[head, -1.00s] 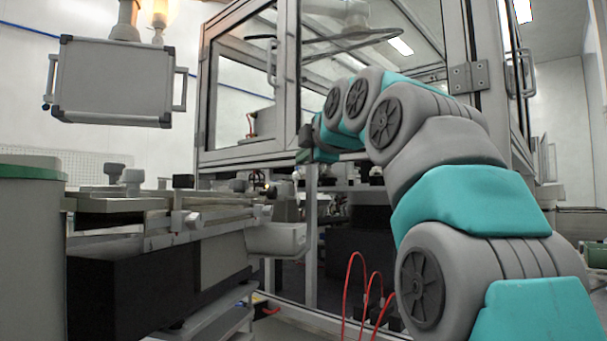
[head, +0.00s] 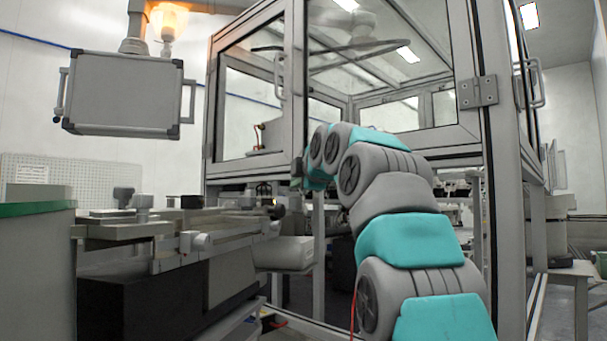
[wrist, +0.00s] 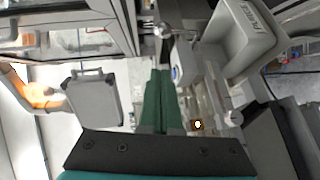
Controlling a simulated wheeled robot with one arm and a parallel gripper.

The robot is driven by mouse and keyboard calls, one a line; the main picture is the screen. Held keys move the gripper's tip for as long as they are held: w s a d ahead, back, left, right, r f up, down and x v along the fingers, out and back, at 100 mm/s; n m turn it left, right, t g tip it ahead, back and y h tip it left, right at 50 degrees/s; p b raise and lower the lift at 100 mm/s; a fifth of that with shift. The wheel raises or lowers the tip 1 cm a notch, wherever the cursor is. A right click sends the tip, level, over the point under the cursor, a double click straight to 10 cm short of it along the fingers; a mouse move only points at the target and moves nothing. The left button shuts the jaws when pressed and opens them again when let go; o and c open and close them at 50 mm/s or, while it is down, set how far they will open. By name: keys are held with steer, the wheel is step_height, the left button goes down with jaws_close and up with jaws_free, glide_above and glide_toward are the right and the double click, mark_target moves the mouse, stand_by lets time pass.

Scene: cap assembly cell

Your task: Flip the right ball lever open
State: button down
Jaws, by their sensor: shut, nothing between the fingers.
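My gripper (wrist: 160,75) shows in the wrist view as two green fingers held together, shut and empty. The wrist picture is turned on its side. Just beyond the fingertips is a small metallic fitting (wrist: 163,31); I cannot tell whether it is a ball lever. In the head view a small dark knob (head: 277,211) sits at the right end of the rail assembly, too small to identify. No ball lever is clearly recognisable.
A framed glass cabinet (head: 299,100) stands ahead, with a corner post close by my arm. A grey control box (head: 125,95) hangs at left; it also shows in the wrist view (wrist: 94,99). A long rail assembly (head: 225,233) lies at left, behind a green-topped unit (head: 38,250).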

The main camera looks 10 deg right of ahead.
steer(key=shift+w+d+f+p, duration=0.2)
steer(key=shift+w+d, duration=0.15)
steer(key=shift+w, duration=0.4)
steer(key=shift+w+d+f+p, duration=0.15)
steer(key=shift+w+d, duration=0.25)
steer(key=shift+w, duration=0.4)
steer(key=shift+w+d+f+p, duration=0.2)
steer(key=shift+w+d, duration=0.15)
steer(key=shift+w, duration=0.4)
steer(key=shift+s+r, duration=0.1)
steer(key=shift+r, duration=0.15)
